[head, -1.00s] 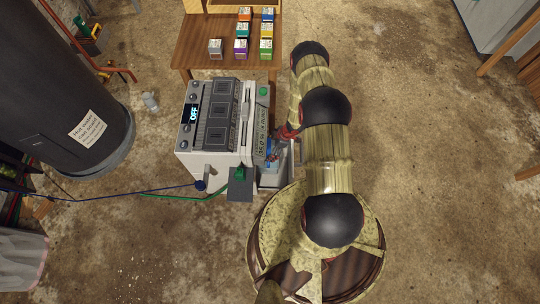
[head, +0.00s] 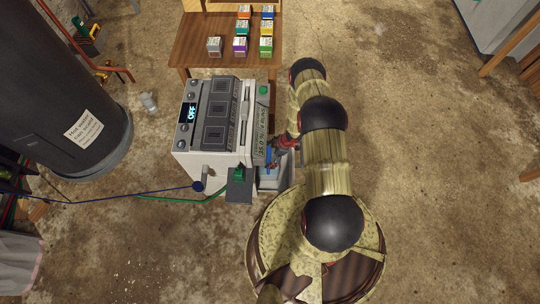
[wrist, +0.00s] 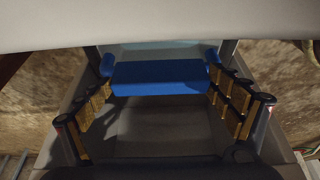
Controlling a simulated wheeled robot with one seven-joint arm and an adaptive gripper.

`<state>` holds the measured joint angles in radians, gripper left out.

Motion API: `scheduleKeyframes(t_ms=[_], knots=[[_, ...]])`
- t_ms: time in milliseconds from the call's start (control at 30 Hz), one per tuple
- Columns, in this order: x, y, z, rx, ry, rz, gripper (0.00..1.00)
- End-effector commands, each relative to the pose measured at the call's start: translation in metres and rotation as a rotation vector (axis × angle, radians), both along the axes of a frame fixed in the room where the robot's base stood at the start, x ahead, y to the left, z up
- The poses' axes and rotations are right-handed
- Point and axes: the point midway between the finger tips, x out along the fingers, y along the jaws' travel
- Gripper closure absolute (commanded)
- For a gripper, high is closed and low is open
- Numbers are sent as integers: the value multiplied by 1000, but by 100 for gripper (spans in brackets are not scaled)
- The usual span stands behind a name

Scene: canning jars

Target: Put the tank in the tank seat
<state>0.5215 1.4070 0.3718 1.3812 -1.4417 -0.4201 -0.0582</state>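A pale box-shaped machine (head: 208,122) with an "OFF" display stands near the middle of the head view. A blue part (head: 267,156) shows at its lower right side, beside a light grey part (head: 272,180). I cannot tell for certain which of these is the tank or its seat. In the wrist view a blue bar (wrist: 160,76) spans a grey, tray-like shape (wrist: 165,130). My gripper (wrist: 160,88) has its fingers wide apart, one at each end of the bar. Contact with the bar is unclear. My arm partly hides this spot from above.
A wooden table (head: 190,45) with several small coloured boxes (head: 241,28) stands behind the machine. A dark hot water tank (head: 70,100) stands at the left. Blue and green hoses (head: 150,197) run to the machine's front. Floor at the right is clear.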

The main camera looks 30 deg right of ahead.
Motion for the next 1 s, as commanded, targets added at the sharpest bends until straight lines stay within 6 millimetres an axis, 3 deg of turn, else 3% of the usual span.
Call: scheduleKeyframes(t_ms=[133, 567, 1000], knots=[[0, 0, 0, 0, 0, 0, 0], [0, -1, 7, -1, -1, 0, 0], [-19, -29, 84, -1, -1, -2, 0]])
